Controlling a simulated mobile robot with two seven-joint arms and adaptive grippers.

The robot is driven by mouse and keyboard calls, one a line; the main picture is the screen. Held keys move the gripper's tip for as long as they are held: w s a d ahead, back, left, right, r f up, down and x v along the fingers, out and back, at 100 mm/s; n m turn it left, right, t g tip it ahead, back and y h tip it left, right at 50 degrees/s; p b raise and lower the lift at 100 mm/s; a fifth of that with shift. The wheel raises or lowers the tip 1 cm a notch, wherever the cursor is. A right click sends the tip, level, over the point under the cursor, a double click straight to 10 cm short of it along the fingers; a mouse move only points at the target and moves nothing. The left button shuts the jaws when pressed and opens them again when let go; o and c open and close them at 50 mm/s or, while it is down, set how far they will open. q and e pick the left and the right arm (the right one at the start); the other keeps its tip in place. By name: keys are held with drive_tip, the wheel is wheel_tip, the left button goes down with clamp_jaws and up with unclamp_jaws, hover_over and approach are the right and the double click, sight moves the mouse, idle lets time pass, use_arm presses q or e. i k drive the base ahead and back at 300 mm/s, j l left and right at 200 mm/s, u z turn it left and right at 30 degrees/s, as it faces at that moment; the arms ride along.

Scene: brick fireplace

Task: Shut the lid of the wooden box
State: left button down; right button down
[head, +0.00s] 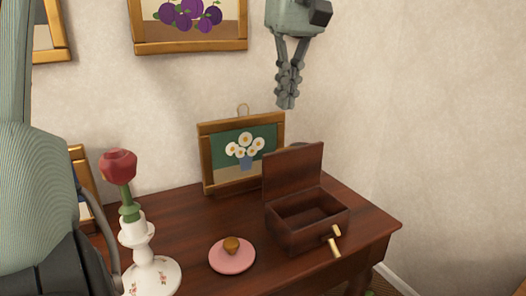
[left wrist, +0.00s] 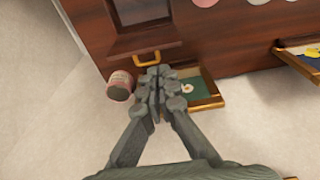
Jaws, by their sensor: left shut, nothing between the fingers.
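The dark reddish wooden box (head: 287,235) stands near the right end of the table in the head view. Its lid (head: 293,172) stands upright at the back, so the box is open and its inside looks empty. A brass piece (head: 333,240) shows at its front. My left gripper (head: 286,102) points down, shut and empty, above and apart from the lid. My right gripper is not in view.
A framed flower picture (head: 203,163) leans behind the box on the wooden table (head: 190,218). A pink plate (head: 220,266) and a candlestick (head: 150,272) stand to the left. A can (left wrist: 120,86) shows beside the fingers. The wall (head: 440,120) is close behind.

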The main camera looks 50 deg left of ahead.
sight(287, 170)
drive_tip(key=k+l, duration=1.05)
drive_tip(key=l, duration=0.2)
